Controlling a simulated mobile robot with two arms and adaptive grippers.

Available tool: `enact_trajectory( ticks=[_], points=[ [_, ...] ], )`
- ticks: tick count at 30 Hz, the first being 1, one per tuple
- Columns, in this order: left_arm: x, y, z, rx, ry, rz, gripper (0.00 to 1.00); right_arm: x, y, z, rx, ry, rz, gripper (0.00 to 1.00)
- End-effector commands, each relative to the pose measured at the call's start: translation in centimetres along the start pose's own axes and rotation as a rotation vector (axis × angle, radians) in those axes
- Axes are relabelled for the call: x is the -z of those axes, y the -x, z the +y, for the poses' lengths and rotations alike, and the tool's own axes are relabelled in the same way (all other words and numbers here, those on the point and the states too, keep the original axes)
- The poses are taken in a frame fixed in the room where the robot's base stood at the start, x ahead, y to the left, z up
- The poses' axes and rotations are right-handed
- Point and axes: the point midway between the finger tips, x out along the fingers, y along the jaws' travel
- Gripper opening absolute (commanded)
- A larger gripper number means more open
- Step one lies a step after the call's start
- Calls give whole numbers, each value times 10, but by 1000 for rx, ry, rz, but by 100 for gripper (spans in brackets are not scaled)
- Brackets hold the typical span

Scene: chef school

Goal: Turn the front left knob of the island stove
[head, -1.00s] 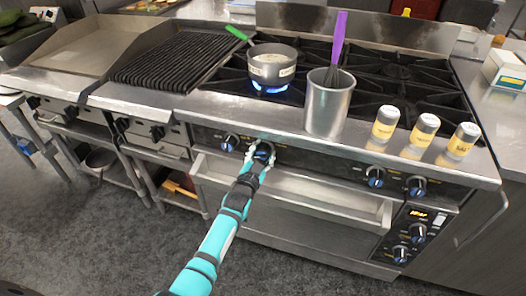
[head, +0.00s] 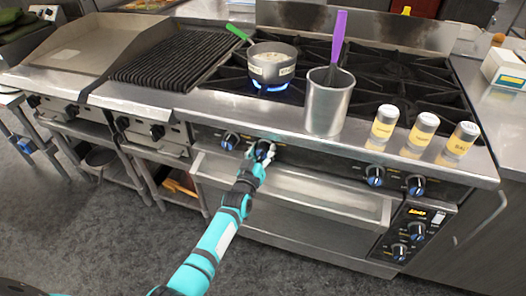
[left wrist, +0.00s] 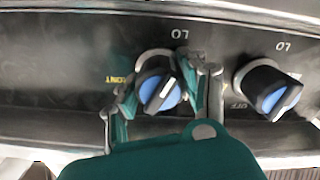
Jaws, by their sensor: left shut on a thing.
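The stove has two blue-capped knobs at the left of its front panel in the head view. My left gripper (head: 257,160) is at the right one of the pair, the knob (head: 264,149). In the left wrist view this knob (left wrist: 160,92) sits between the two fingers of the gripper (left wrist: 160,84), which is shut on it. Its pointer mark is tilted, and a partly legible yellow label reading FRONT is beside it. The other knob (head: 230,141) is free; it also shows at the right in the wrist view (left wrist: 270,90). My right gripper is not in view.
A metal canister (head: 328,108) with a purple-handled utensil stands near the stove's front edge. Several labelled shakers (head: 385,125) stand to its right.

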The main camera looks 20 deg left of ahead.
Motion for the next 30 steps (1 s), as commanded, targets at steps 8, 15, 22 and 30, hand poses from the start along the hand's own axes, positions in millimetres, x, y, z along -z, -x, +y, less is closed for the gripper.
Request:
enact_trajectory(
  ticks=[8,15,22,30],
  points=[
    [-1,0,0,1,63,-3,11,0,0,-2,2,-1,0,40],
    [-1,0,0,1,71,-3,11,0,0,-3,3,-2,0,40],
    [-1,0,0,1,70,-3,47,0,0,-3,3,-2,0,40],
    [-1,0,0,0,69,-1,67,0,0,-3,3,-1,0,40]
  ],
)
